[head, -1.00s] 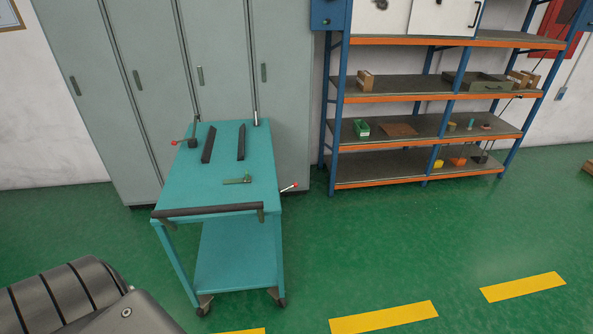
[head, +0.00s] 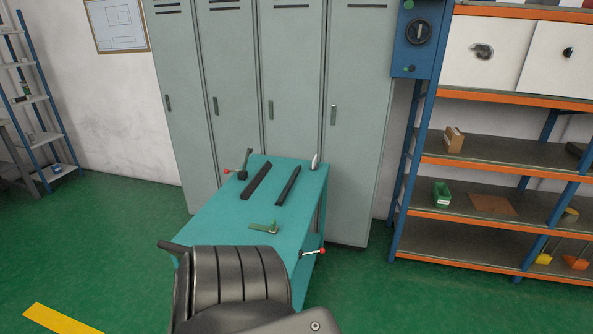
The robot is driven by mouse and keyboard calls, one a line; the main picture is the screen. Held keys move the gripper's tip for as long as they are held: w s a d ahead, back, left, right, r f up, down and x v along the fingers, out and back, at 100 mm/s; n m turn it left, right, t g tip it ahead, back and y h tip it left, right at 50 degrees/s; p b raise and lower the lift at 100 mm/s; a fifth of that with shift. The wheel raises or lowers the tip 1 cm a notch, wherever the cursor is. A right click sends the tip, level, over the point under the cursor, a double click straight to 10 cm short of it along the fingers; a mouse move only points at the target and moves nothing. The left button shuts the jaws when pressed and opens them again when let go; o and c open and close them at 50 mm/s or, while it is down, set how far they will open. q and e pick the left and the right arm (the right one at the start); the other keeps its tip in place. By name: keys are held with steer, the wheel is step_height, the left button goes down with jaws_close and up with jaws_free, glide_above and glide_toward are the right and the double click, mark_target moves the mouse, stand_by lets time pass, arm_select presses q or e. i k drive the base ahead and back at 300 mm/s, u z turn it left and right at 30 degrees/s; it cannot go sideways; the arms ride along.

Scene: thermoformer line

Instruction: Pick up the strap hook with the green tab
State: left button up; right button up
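The strap hook with the green tab (head: 264,228) lies on the teal cart top (head: 218,222), near its right side. It is small, with a green flat part and a hooked end at the right; fine detail is too small to tell. A dark, ribbed part of my own body covers the cart's near end, just in front of the hook. Neither of my grippers shows in the head view.
Two dark bars (head: 257,181) and (head: 288,186) lie farther back on the cart. Grey lockers (head: 300,90) stand behind; an orange-edged shelf rack (head: 500,156) is at right.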

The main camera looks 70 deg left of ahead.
mark_target(273, 229)
steer(key=u, duration=0.25)
steer(key=i, duration=0.85)
steer(key=u, duration=1.3)
steer(key=i, duration=0.7)
steer(key=u, duration=0.8)
